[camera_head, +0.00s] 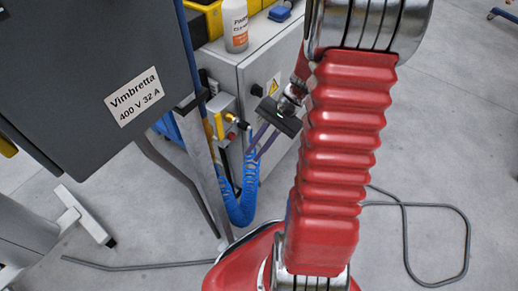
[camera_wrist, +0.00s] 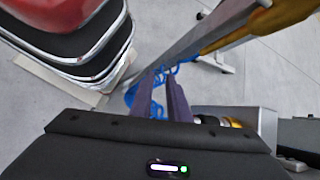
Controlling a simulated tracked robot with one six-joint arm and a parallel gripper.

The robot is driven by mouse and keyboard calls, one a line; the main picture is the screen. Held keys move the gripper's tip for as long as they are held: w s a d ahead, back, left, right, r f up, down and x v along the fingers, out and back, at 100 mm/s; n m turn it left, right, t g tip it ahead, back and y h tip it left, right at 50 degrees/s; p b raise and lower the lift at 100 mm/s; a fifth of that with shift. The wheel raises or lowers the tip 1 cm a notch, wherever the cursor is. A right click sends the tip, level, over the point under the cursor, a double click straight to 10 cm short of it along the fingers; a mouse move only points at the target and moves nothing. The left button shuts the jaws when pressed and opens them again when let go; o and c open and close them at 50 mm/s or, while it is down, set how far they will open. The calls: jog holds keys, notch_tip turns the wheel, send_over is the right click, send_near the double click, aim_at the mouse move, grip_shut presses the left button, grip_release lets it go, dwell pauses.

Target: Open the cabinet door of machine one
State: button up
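A light grey cabinet (camera_head: 258,70) with a yellow warning triangle stands at the upper middle of the head view. A dark grey box (camera_head: 90,60) labelled "Vimbretta 400 V 32 A" fills the upper left. No frame shows which of them is machine one, and I see no open door. My gripper (camera_head: 257,152) hangs in front of the light grey cabinet, its two purple fingers pointing down and left. In the wrist view my gripper (camera_wrist: 163,88) has its fingers apart with blue hose visible between them. It holds nothing.
A coiled blue hose (camera_head: 240,205) hangs by a metal post (camera_head: 205,165) left of my gripper. A white bottle (camera_head: 235,25) and yellow bins (camera_head: 212,14) stand on the cabinet top. A grey cable (camera_head: 405,230) lies on the floor at right. The right-hand floor is mostly clear.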

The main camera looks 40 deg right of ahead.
jog(key=d+f+m+t, duration=0.7)
jog(key=d+f+m, duration=0.1)
jog(key=f, duration=0.4)
jog(key=d+f+m+t+y, duration=0.1)
jog(key=d+f+m+t, duration=0.7)
jog(key=f, duration=0.4)
jog(key=shift+d+m, duration=0.5)
jog(key=shift+m, duration=0.3)
jog(key=x, duration=1.3)
jog(key=shift+w+a+r, duration=0.3)
grip_shut()
